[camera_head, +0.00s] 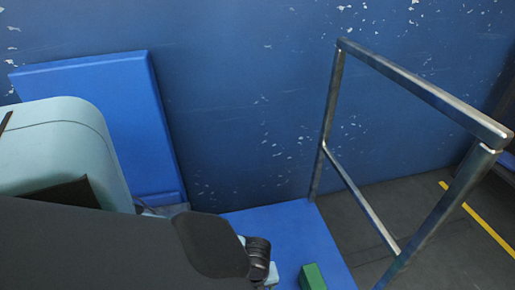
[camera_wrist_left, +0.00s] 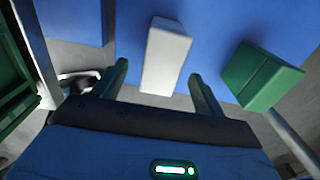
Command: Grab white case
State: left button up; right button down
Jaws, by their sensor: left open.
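In the left wrist view, a white case (camera_wrist_left: 166,55) shows as a plain pale box against a blue surface. My left gripper (camera_wrist_left: 160,72) is open, with one finger on each side of the case in the picture. A gap shows between the case and each finger, so they look apart; how deep the case sits between the fingers I cannot tell. In the head view, my dark left arm covers the lower left, and the gripper is mostly hidden at its end near the bottom edge. I cannot make out the case surely there. My right gripper is not in view.
A green box (camera_wrist_left: 262,76) lies right of the case; a green box (camera_head: 312,277) also shows on the blue platform (camera_head: 290,235) in the head view. A metal rail (camera_head: 330,120) stands at the right. A blue panel (camera_head: 110,110) leans by the scuffed blue wall (camera_head: 240,80).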

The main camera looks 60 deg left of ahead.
pick_arm(q)
jog(key=shift+f, duration=0.15)
notch_tip(320, 180, down, 4)
jog(key=b, duration=0.3)
jog(key=shift+w+a+f, duration=0.1)
jog(key=shift+f, duration=0.35)
jog(key=shift+r, duration=0.1)
jog(key=shift+c, duration=0.3)
jog(key=c, duration=1.1)
jog(key=shift+r, duration=0.1)
